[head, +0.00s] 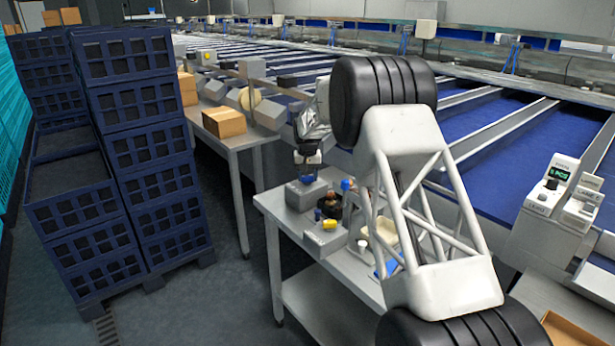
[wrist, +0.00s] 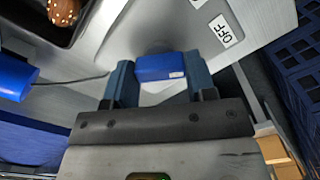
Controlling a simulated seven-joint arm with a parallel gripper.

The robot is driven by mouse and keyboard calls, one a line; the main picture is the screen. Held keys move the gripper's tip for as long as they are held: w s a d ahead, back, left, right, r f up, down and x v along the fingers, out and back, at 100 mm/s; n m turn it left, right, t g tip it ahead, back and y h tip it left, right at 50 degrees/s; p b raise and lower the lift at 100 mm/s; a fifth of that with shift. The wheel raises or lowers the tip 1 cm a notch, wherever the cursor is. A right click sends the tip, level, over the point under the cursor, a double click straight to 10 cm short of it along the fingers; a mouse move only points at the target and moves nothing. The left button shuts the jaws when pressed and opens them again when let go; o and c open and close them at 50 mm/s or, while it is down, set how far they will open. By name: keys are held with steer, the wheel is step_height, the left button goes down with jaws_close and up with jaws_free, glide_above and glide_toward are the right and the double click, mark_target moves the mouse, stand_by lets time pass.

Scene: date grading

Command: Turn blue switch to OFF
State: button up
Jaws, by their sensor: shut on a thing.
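The blue switch (wrist: 160,67) is a blue block on a grey box, seen between the two fingers of my gripper (wrist: 161,74) in the wrist view. The fingers are shut on it, one at each side. A white OFF label (wrist: 226,30) lies on the grey face to the upper right of the switch, apart from it. In the head view my gripper (head: 307,166) points down over the grey switch box (head: 304,195) on the steel table. The switch is small there and mostly hidden by the gripper.
A black tray (head: 328,207) with brown dates is beside the box. A blue cylinder (wrist: 14,78) is at the left of the wrist view. Stacked blue crates (head: 140,150) stand left of the steel table (head: 268,204). A cardboard box (head: 224,122) sits on another table behind.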

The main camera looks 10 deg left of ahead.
mark_target(308, 177)
steer(key=o, duration=0.9)
steer(key=shift+o, duration=0.2)
steer(key=shift+r, duration=0.15)
steer(key=shift+r, duration=3.75)
steer(key=shift+s+r, duration=0.1)
